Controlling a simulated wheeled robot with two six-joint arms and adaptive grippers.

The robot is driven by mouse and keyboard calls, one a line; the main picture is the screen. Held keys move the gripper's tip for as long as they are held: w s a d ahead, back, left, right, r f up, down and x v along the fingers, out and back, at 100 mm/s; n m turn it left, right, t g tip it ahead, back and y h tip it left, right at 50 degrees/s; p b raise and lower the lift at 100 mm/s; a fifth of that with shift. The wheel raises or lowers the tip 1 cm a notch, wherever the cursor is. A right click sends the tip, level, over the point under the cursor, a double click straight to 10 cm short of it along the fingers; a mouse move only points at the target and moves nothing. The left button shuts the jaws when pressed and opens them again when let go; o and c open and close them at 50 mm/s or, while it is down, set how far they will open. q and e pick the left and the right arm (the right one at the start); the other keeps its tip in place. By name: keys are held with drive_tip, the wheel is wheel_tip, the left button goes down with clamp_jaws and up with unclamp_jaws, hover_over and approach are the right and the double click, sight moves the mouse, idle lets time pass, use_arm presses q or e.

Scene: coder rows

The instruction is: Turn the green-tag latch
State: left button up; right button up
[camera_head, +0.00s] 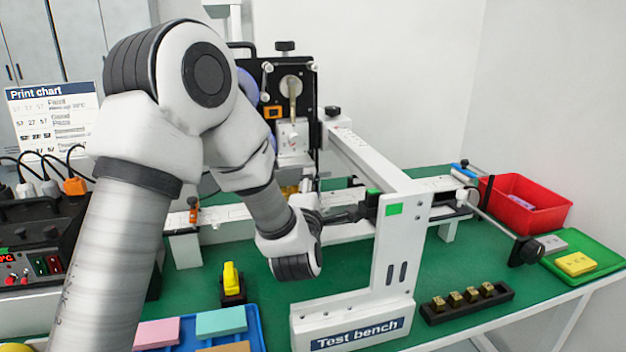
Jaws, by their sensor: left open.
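A green tag (394,209) is on the face of the white upright bracket of the test bench. Just left of it, a small black latch part (371,205) with a green top edge sits on the white rail, partly hidden by the bracket. My left gripper (354,212) reaches in from the left, with its dark fingers pointing right at this black part. The fingers are open and very close to it; I cannot tell whether they touch. My left forearm and wrist hide part of the rail. My right gripper is not in view.
An orange-tag part (193,211) and a blue-tag part (463,166) sit along the rail. A red bin (524,206), a green tray (607,264) and a black holder with brass pieces (466,300) stand right. A yellow-topped part (231,282) and blue tray (254,330) are in front.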

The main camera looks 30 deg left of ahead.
sight(320, 177)
use_arm(q)
drive_tip(key=shift+x, duration=1.1)
clamp_jaws()
drive_tip(key=shift+s, duration=0.1)
drive_tip(key=m+p, duration=0.1)
drive_tip(key=m+g+p, duration=0.1)
drive_tip(key=p, duration=0.1)
drive_tip(key=shift+r+m+h, duration=0.3)
drive_tip(key=shift+r, duration=0.05)
drive_tip(key=shift+w+d+r+m+g+y+p, duration=0.1)
drive_tip(key=shift+m+g+y+p, duration=0.15)
drive_tip(key=shift+m+g+p, duration=1.45)
drive_tip(key=shift+w+d+m+g+y+p, duration=0.1)
drive_tip(key=shift+m+g+y+p, duration=0.15)
drive_tip(key=shift+m+p, duration=2.7)
drive_tip(key=shift+w+d+m+g+y+p, duration=0.15)
drive_tip(key=shift+m+g+p, duration=0.8)
drive_tip(key=shift+p, duration=2.85)
drive_tip(key=shift+s+a, duration=0.1)
